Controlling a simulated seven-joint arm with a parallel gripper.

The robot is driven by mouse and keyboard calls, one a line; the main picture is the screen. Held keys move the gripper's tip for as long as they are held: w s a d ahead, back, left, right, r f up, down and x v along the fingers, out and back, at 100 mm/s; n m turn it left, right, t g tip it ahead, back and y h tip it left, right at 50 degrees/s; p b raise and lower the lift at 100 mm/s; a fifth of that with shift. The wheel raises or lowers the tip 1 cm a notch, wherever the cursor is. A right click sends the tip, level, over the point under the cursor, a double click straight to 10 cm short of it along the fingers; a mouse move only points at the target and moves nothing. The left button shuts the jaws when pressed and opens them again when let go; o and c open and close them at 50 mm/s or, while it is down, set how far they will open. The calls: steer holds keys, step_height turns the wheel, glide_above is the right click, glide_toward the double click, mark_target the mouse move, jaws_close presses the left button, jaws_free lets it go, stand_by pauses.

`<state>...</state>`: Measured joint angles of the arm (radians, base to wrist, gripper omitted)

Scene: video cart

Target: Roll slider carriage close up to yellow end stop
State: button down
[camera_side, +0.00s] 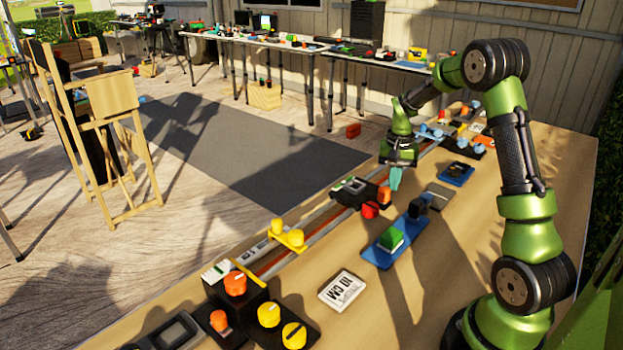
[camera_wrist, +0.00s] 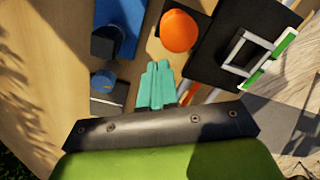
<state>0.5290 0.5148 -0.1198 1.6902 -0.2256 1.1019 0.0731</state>
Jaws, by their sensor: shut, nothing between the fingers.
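The slider carriage (camera_side: 350,188) is a black block with a white-framed top, sitting on the rail (camera_side: 318,234) about midway. An orange knob (camera_side: 384,195) and a red knob (camera_side: 370,210) are at its near right side. My gripper (camera_side: 396,179) has teal fingers, shut and empty, just right of and above the carriage. In the wrist view my fingertips (camera_wrist: 157,68) point down beside the carriage (camera_wrist: 236,42) and its orange knob (camera_wrist: 180,30).
A blue tray (camera_side: 376,256) with a green block lies on the near side of the rail. A "10 CM" card (camera_side: 342,291) lies near the yellow stop. Black boxes with orange and yellow knobs (camera_side: 268,314) stand at the rail's near end. A blue end stop (camera_side: 432,131) is at the far end.

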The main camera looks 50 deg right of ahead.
steer(key=a, duration=1.9)
stand_by(4.5)
step_height(320, 180, up, 7)
steer(key=d, duration=0.1)
steer(key=shift+d, duration=0.2)
stand_by(1.0)
